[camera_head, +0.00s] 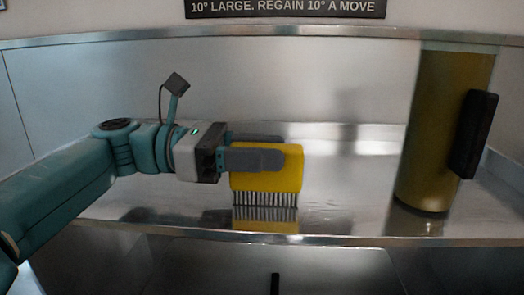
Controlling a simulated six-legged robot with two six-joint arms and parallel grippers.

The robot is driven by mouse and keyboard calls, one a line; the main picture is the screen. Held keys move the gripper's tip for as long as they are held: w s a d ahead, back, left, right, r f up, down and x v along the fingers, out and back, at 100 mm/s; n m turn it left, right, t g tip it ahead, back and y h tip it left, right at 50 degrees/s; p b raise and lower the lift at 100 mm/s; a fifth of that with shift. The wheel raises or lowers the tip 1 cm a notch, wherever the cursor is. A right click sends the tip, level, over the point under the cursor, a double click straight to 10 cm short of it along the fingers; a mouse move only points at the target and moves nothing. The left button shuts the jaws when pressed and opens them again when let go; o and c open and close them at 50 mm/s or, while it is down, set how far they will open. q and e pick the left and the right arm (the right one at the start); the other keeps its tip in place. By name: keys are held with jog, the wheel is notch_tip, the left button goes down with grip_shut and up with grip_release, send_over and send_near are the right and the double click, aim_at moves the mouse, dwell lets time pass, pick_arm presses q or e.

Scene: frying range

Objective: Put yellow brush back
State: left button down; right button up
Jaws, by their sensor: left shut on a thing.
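The yellow brush (267,181) has a blocky yellow body with a row of dark bristles along its underside. It is upright, bristles down, over the metal shelf (330,215). The bristle tips are at or very close to the shelf surface; I cannot tell if they touch. My left gripper (262,150) comes in from the left and is shut on the upper part of the brush, one grey finger across its near face and the other behind. My right gripper is not in view.
A tall yellowish cylindrical container (433,125) with a black handle (472,135) stands on the shelf at the right. A metal back wall (300,85) rises behind, with a dark sign (285,8) above. The shelf between brush and container is clear.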

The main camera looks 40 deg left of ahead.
pick_arm(q)
jog(key=c, duration=1)
grip_release()
jog(key=shift+c, duration=0.2)
jog(key=o, duration=0.3)
jog(key=shift+s+a, duration=0.15)
jog(key=shift+a, duration=0.1)
jog(key=shift+d, duration=0.15)
jog(key=shift+r, duration=0.1)
jog(key=b+v, duration=0.1)
jog(key=v, duration=1.1)
